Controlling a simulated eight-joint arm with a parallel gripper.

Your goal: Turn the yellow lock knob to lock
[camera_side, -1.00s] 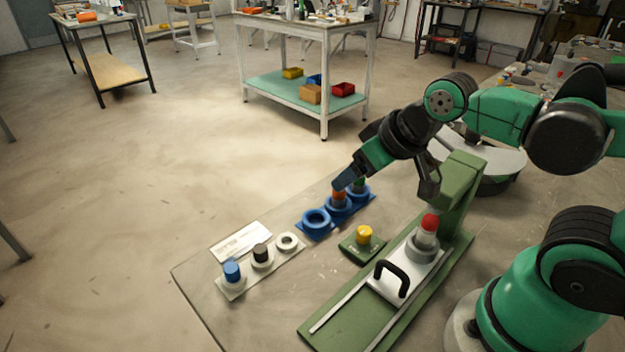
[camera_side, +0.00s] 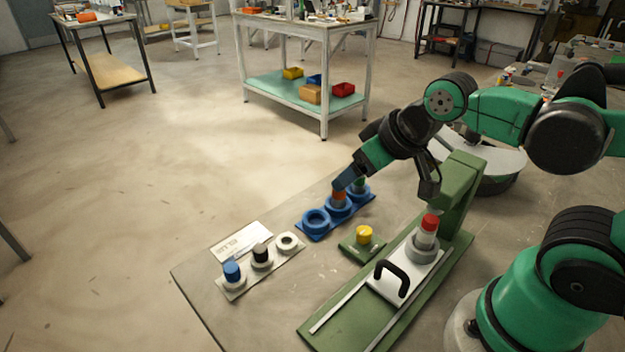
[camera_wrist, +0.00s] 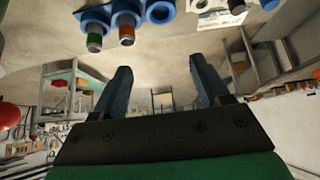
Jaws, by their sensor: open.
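The yellow lock knob (camera_side: 364,234) sits on a small green base plate (camera_side: 360,248) near the middle of the bench. The knob is not visible in the wrist view.
A green slide fixture (camera_side: 340,327) with a black handle (camera_side: 391,278) and a red-topped part (camera_side: 430,222) stands right of the knob. A light plate (camera_side: 233,293) with blue-topped and black-topped pegs lies to the left. Bare bench lies between plate and knob.

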